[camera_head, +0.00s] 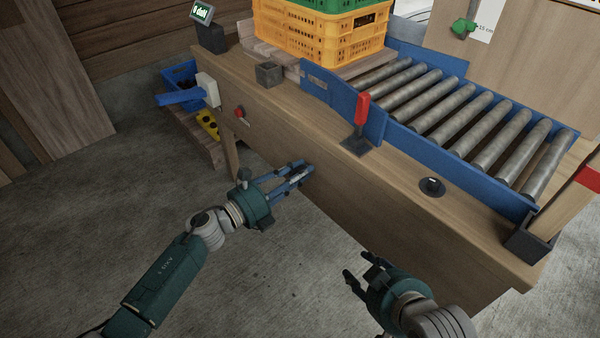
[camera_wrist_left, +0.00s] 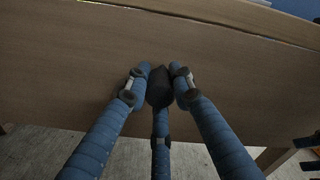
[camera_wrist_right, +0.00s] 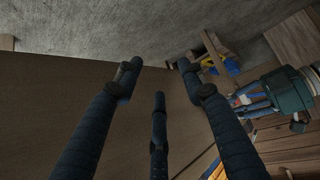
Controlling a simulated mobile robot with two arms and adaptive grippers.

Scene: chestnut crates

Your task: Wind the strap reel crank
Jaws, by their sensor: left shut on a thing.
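My left gripper (camera_head: 298,175) is at the wooden front panel of the bench, below the tabletop. It is shut on a small dark knob, which I take to be the crank handle (camera_wrist_left: 160,82), seen between its blue fingers in the left wrist view. The rest of the crank and the strap reel are hidden behind the fingers or cannot be made out. My right gripper (camera_head: 362,278) is open and empty, out in front of the bench's right part; its spread fingers also show in the right wrist view (camera_wrist_right: 158,80).
The bench top (camera_head: 400,185) carries a roller conveyor (camera_head: 475,108) with blue rails, a red-handled lever (camera_head: 361,110), a small dark box (camera_head: 268,74) and a yellow crate (camera_head: 320,38). A red knob (camera_head: 239,112) sits on the bench front. The concrete floor before the bench is clear.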

